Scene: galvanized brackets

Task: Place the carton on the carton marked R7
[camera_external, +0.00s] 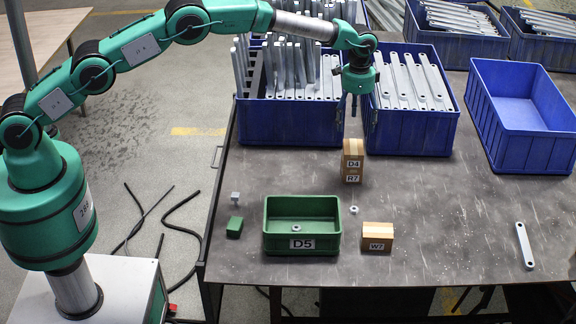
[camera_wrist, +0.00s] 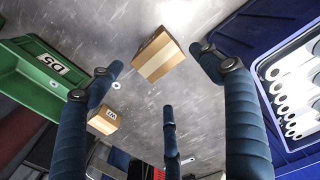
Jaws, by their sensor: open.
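In the external view, a small brown carton marked D4 (camera_external: 353,149) stands on top of a carton marked R7 (camera_external: 352,179), upright on the table. My gripper (camera_external: 355,110) is above and behind this stack, pointing down, empty and apart from it. In the wrist view, the three dark fingers of my gripper (camera_wrist: 160,75) are spread wide. A brown carton top (camera_wrist: 155,55) shows between and beyond the fingertips; its label is not readable there. Another carton, marked W7 (camera_external: 377,238), lies alone at the front; it also shows in the wrist view (camera_wrist: 103,121).
A green bin marked D5 (camera_external: 301,243) holds a small washer-like part. A green block (camera_external: 234,228), a small grey piece (camera_external: 235,197) and a white ring (camera_external: 353,210) lie nearby. Blue crates with metal brackets (camera_external: 412,130) stand behind. An empty blue crate (camera_external: 527,145) and loose bracket (camera_external: 525,245) are right.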

